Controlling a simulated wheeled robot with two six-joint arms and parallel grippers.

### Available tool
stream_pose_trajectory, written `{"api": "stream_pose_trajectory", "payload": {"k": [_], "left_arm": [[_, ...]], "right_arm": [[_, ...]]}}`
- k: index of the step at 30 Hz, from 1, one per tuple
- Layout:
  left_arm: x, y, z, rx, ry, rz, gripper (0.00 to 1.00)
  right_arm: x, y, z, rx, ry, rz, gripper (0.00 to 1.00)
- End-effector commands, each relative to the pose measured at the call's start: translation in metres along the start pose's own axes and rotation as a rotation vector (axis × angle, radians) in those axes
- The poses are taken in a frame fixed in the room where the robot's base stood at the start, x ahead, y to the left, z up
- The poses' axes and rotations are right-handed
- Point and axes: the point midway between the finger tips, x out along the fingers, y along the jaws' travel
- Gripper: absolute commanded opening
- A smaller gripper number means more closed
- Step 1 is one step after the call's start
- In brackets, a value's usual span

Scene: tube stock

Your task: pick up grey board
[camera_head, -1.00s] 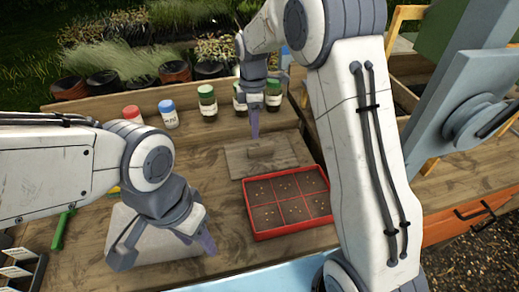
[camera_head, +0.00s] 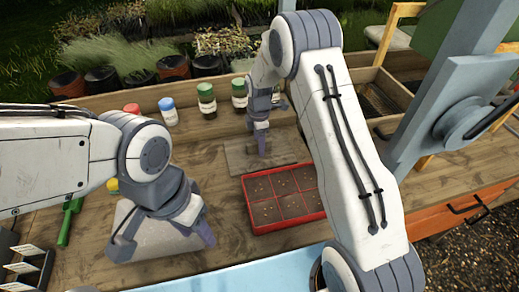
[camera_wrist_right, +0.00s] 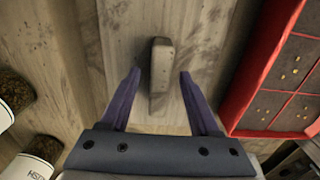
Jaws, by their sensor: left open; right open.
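The grey board (camera_head: 237,158) lies flat on the wooden bench, behind the red tray. In the right wrist view the board (camera_wrist_right: 215,35) has a short upright block handle (camera_wrist_right: 160,75) on it. My right gripper (camera_head: 262,150) points down over the board; in its wrist view the open fingers (camera_wrist_right: 158,100) stand on either side of the handle, with gaps and nothing held. In the head view the gripper hides part of the handle. My left gripper (camera_head: 207,235) is at the front left, beside a pale grey slab (camera_head: 150,245) and partly over it.
The red tray (camera_head: 285,225) with soil and seeds in compartments sits just right of the board. Jars (camera_head: 207,102) with green, blue and red lids stand along the back. A green-handled tool (camera_head: 68,222) and a dark rack (camera_head: 22,268) are at the left.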

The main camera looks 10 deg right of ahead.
Motion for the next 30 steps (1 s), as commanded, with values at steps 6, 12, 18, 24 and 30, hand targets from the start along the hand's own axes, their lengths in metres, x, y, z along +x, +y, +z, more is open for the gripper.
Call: {"api": "stream_pose_trajectory", "payload": {"k": [6, 12, 18, 24, 30], "left_arm": [[0.0, 0.0, 0.0, 0.0, 0.0, 0.0, 0.5], [0.0, 0.0, 0.0, 0.0, 0.0, 0.0, 0.5], [0.0, 0.0, 0.0, 0.0, 0.0, 0.0, 0.5], [0.002, 0.0, 0.0, 0.0, 0.0, 0.0, 0.5], [0.01, -0.001, 0.001, 0.0, 0.0, 0.0, 0.5]], "right_arm": [[0.001, 0.001, 0.0, 0.0, 0.0, 0.002, 0.62], [0.001, 0.001, 0.0, 0.0, 0.0, 0.002, 0.0], [0.0, 0.001, 0.0, 0.0, 0.0, 0.003, 0.0], [-0.004, 0.001, -0.001, 0.0, 0.0, 0.003, 0.0], [-0.028, 0.002, -0.001, 0.0, 0.001, 0.009, 0.0]]}}
